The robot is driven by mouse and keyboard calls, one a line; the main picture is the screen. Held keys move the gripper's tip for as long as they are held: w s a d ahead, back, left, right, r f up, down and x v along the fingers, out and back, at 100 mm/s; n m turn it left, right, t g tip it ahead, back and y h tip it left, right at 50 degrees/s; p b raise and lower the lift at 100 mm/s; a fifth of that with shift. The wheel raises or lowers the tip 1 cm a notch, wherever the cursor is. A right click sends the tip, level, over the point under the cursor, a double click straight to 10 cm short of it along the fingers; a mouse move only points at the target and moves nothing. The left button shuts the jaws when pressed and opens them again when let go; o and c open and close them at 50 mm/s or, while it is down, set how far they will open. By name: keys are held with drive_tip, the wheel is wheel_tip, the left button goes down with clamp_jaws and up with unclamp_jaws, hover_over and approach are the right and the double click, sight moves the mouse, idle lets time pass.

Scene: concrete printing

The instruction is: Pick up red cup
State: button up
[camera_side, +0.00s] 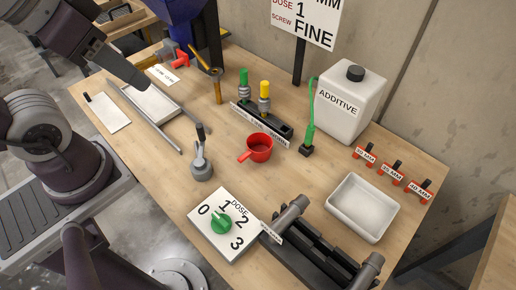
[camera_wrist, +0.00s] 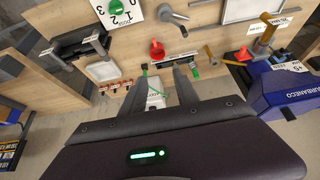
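The red cup (camera_side: 261,148) stands upright on the wooden table near its middle, its handle pointing toward the lower left in the side view. It also shows in the wrist view (camera_wrist: 157,51), beyond my fingertips. My gripper (camera_wrist: 161,76) has its two grey fingers apart, with nothing held between them. In the side view my arm's dark end is at the upper left, above the table and well away from the cup.
Near the cup are a rack with green and yellow plugs (camera_side: 262,125), a green-stemmed tool (camera_side: 309,125), a grey lever (camera_side: 201,165) and the dose dial (camera_side: 222,224). A white additive jug (camera_side: 346,108) and empty white tray (camera_side: 363,207) stand to the right.

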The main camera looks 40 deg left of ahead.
drive_tip(key=o, duration=1.3)
drive_tip(key=shift+c, duration=0.2)
